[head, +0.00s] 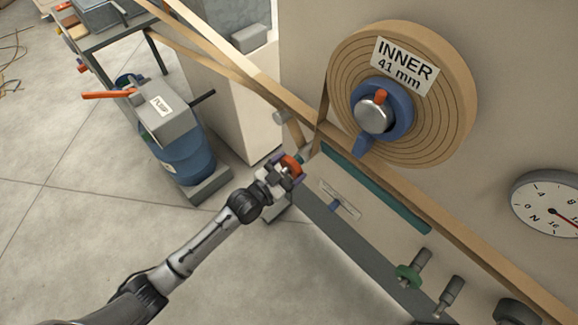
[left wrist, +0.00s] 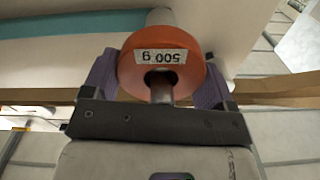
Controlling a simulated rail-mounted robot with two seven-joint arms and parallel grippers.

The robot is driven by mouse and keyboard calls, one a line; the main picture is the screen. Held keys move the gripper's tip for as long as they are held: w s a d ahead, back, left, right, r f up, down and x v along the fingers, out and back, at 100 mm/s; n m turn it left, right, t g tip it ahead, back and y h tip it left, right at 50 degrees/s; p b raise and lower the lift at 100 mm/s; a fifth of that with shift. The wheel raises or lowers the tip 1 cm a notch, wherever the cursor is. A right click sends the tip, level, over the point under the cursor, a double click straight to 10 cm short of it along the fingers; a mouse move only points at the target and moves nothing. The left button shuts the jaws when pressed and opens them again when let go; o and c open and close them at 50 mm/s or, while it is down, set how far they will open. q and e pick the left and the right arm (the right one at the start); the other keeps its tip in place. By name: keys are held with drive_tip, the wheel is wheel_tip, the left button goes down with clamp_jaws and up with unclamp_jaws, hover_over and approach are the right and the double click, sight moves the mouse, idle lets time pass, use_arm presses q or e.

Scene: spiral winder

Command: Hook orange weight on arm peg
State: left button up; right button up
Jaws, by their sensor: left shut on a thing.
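The orange weight (head: 291,163), a thick disc, is between the fingers of my left gripper (head: 284,172) beside the machine's front panel. In the left wrist view the orange weight (left wrist: 200,72) carries an upside-down "500 g" label, and purple fingers of the left gripper (left wrist: 160,85) press on both its sides. A grey rod (left wrist: 161,90) shows at its central hole, and a grey round end (left wrist: 160,16) shows behind it. These look like one arm peg through the weight, but I cannot tell for sure. My right gripper is not in view.
A teal slot (head: 375,187) runs along the panel. A green disc (head: 405,275) sits on a lower peg, with another peg (head: 451,292) beside it. The wound spool (head: 445,110), dial (head: 550,205) and blue drum (head: 185,155) stand around. Floor at lower left is clear.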

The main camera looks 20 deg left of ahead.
sight(290, 176)
use_arm(q)
drive_tip(key=shift+f+b, duration=1.25)
drive_tip(key=shift+f, duration=0.8)
drive_tip(key=o, duration=1.5)
drive_tip(key=shift+s, duration=0.1)
drive_tip(key=p+v, duration=0.3)
drive_tip(key=v, duration=1)
drive_tip(key=shift+s+p, duration=0.3)
drive_tip(key=shift+p, duration=0.05)
drive_tip(key=shift+a, duration=0.15)
